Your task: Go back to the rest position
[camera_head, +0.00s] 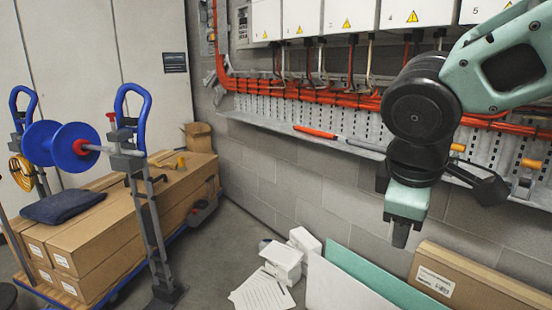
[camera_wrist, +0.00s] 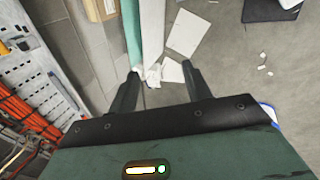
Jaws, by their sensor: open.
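My gripper (camera_head: 401,232) hangs at the right of the head view, pointing down, in front of the grey block wall. In the wrist view its two dark fingers (camera_wrist: 158,95) stand well apart with nothing between them but the view of the floor far below. My arm is folded above it at the upper right and hides part of the wall and cable tray.
A shelf ledge (camera_head: 275,126) with an orange-handled tool (camera_head: 315,132) runs along the wall below orange cables (camera_head: 300,90).

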